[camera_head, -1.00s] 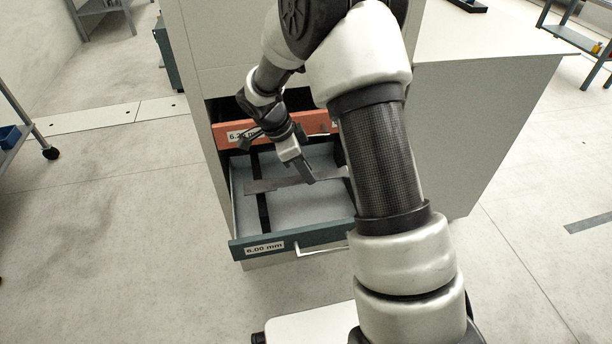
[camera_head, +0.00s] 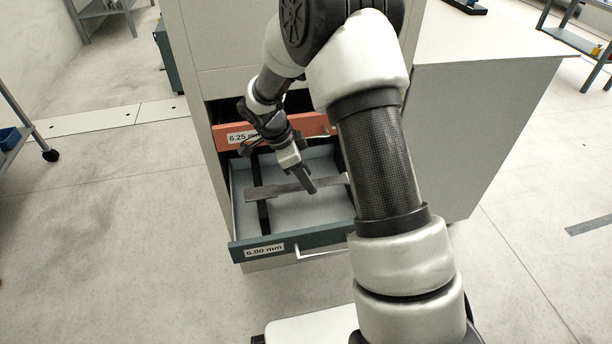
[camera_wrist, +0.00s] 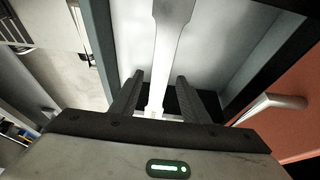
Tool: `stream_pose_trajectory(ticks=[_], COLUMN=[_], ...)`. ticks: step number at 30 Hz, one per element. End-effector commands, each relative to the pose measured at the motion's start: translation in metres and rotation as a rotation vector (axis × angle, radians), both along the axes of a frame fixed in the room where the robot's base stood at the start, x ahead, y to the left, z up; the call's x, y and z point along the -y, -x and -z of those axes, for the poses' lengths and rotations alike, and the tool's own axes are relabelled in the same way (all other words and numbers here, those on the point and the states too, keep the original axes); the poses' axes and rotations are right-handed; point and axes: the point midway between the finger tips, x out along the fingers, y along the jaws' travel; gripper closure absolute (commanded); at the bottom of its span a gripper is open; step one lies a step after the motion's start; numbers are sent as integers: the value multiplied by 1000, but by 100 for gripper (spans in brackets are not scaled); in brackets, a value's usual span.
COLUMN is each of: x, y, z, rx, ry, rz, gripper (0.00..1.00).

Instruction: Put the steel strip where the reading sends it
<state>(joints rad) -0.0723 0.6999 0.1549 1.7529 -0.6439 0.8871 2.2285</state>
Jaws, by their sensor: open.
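The steel strip (camera_head: 278,190), flat grey with wider ends, lies across the open teal-fronted drawer (camera_head: 270,252) labelled 6.00 mm, over a dark crossbar (camera_head: 263,214). In the wrist view the strip (camera_wrist: 166,50) runs down between the two dark fingers. My gripper (camera_head: 310,188) is open over the strip's middle-right part, pointing down into the drawer; it also shows in the wrist view (camera_wrist: 156,95) with a gap on both sides of the strip. The strip's right end is partly hidden behind my arm.
An orange-fronted drawer (camera_head: 285,128) labelled 6.25 mm sits just above and behind the open one, in the pale cabinet (camera_head: 470,140). The teal drawer's handle (camera_head: 318,251) sticks out in front. Open floor (camera_head: 110,230) lies to the left.

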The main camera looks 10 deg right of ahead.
Motion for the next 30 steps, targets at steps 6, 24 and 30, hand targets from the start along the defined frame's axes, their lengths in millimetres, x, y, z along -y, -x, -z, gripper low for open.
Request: stream_pose_trajectory(ticks=[6, 24, 30], x=[-14, -42, -22], y=[-1, 6, 52], z=[-37, -128, -202], rx=[5, -5, -29], ry=[0, -15, -85], rz=[-2, -48, -354], gripper=[58, 58, 58])
